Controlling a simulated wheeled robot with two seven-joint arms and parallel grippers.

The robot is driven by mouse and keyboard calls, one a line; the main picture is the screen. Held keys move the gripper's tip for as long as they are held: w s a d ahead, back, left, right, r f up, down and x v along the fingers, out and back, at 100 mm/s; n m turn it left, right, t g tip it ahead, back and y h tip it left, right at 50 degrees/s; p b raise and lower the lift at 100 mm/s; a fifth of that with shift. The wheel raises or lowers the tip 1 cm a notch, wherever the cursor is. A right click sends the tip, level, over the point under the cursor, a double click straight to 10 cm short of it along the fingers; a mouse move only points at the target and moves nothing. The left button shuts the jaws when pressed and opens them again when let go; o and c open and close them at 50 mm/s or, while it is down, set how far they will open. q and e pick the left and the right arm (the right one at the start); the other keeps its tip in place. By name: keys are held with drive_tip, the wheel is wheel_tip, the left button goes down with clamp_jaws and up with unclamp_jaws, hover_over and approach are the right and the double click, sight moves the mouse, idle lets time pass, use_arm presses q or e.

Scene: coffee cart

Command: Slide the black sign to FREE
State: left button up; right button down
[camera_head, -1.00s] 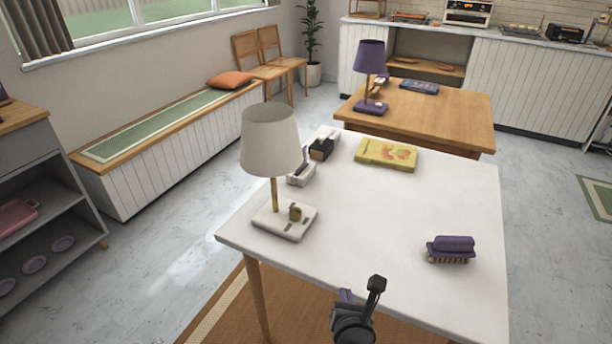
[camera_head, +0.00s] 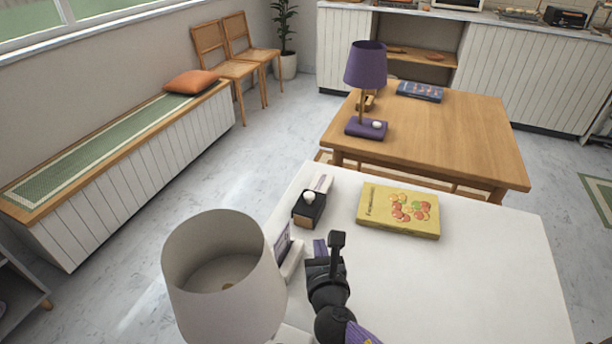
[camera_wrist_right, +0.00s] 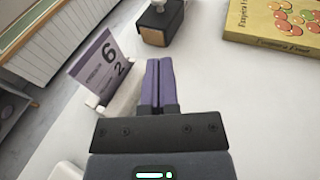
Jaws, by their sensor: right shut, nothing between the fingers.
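The black sign (camera_head: 309,209) appears to be the small black-topped block with a wooden side and a round white knob, on the white table left of the yellow book. It also shows at the top of the right wrist view (camera_wrist_right: 161,24). No lettering on it is readable. My right gripper (camera_head: 320,248) is in front of it, apart from it, over the table. In the right wrist view its purple fingers (camera_wrist_right: 159,84) are shut together and empty, pointing toward the block. My left gripper is not in view.
A purple-and-white number card (camera_wrist_right: 102,65) stands in a white holder just left of my right fingers. A white lampshade (camera_head: 222,275) rises at the near left. The yellow book (camera_head: 398,211) lies right of the block. The table's right part is clear.

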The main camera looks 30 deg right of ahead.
drive_tip(key=b, duration=0.6)
approach(310, 199)
drive_tip(key=x, duration=0.6)
drive_tip(key=shift+w+d+f, duration=0.15)
drive_tip(key=shift+w+f, duration=0.1)
drive_tip(key=shift+w, duration=0.1)
drive_tip(key=shift+w+d, duration=0.1)
drive_tip(key=shift+w, duration=0.15)
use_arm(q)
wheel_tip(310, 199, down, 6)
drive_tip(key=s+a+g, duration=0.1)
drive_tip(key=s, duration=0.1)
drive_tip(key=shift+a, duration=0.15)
use_arm(e)
drive_tip(key=shift+w+r, duration=0.1)
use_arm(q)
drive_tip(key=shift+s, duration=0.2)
